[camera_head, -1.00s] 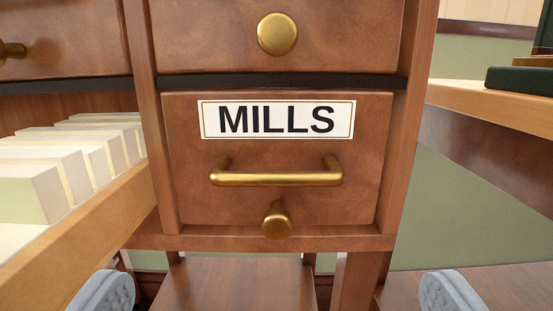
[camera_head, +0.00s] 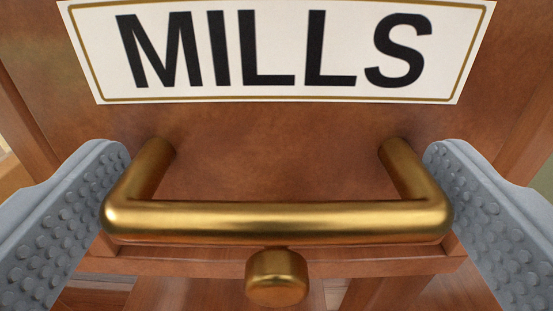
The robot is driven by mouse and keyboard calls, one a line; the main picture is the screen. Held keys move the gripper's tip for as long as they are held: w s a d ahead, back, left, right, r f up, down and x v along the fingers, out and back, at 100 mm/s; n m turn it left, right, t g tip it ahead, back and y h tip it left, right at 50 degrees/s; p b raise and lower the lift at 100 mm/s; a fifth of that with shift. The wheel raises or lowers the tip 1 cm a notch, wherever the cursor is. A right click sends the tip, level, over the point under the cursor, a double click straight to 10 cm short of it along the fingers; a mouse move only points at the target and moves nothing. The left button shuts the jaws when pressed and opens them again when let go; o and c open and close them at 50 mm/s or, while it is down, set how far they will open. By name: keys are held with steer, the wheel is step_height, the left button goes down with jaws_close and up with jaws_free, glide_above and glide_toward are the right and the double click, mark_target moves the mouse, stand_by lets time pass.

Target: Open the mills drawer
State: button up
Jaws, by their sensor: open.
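The mills drawer (camera_head: 275,150) fills the view, with a brown wooden front and a white MILLS label (camera_head: 275,93) at the top. Its brass bar handle (camera_head: 275,222) runs level across the middle. A round brass knob (camera_head: 277,278) sits just below the handle. My gripper (camera_head: 275,210) is open, with one grey studded finger at each end of the handle. The fingertips are very near the handle's two corners; I cannot tell whether they touch. The drawer front appears flush in its frame.
The wooden cabinet frame (camera_head: 525,135) borders the drawer on the right and also shows at the left. A frame rail runs under the drawer, behind the knob. Lower wooden surfaces show at the bottom, partly hidden.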

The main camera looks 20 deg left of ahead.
steer(key=shift+c, duration=0.2)
steer(key=c, duration=1)
steer(key=v, duration=1.7)
steer(key=shift+s+d+r, duration=0.1)
steer(key=shift+s, duration=0.2)
steer(key=o, duration=1)
steer(key=shift+o, duration=0.2)
steer(key=v, duration=1.7)
steer(key=shift+s, duration=0.15)
